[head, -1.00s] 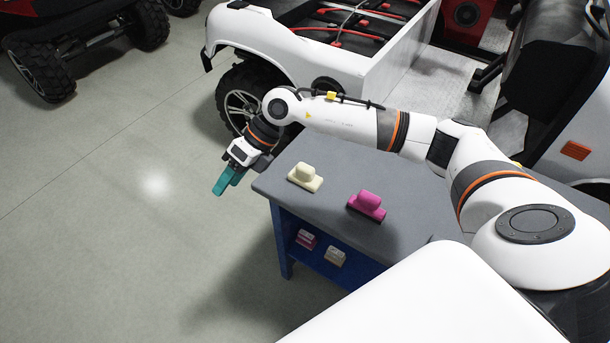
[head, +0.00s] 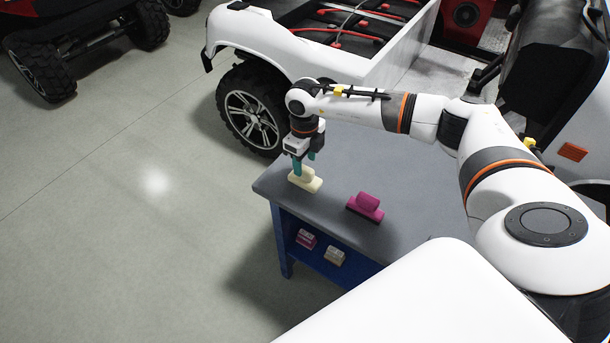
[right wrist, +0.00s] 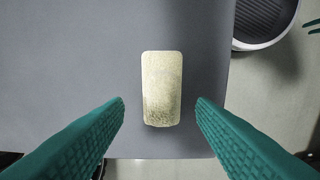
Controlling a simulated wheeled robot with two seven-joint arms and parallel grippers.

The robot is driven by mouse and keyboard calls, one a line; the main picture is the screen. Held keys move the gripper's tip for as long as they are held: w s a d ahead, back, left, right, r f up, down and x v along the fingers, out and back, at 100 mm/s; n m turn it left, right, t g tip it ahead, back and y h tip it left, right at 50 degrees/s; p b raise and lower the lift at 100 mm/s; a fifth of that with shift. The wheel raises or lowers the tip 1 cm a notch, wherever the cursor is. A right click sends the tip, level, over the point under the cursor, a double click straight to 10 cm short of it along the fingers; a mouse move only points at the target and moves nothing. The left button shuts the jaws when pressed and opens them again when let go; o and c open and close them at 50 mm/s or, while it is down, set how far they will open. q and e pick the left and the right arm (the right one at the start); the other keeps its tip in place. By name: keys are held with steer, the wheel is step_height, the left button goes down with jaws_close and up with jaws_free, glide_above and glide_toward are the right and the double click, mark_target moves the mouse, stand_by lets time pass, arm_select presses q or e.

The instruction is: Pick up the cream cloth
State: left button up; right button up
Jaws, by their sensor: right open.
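The cream cloth (head: 306,181) is a small block-like piece with a raised grip, lying on the grey table top near its left corner. In the right wrist view the cream cloth (right wrist: 162,88) is a pale, upright rectangle with a darker speckled lower end. My right gripper (head: 304,167) points down at the cloth with its teal fingers apart. In the right wrist view the two fingers (right wrist: 160,108) stand either side of the cloth's lower end, with gaps on both sides. I cannot tell the exact height. My left gripper is not in the head view.
A magenta piece (head: 366,207) of similar shape lies to the right on the table (head: 330,215). A white vehicle (head: 265,45) stands close behind the table.

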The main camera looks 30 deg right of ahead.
mark_target(305, 168)
step_height(305, 168, down, 4)
steer(key=shift+s+p, duration=0.15)
steer(key=shift+p, duration=0.15)
steer(key=c, duration=1.1)
steer(key=shift+r, duration=0.1)
step_height(305, 168, up, 10)
steer(key=shift+f+b, duration=0.1)
steer(key=shift+b, duration=0.6)
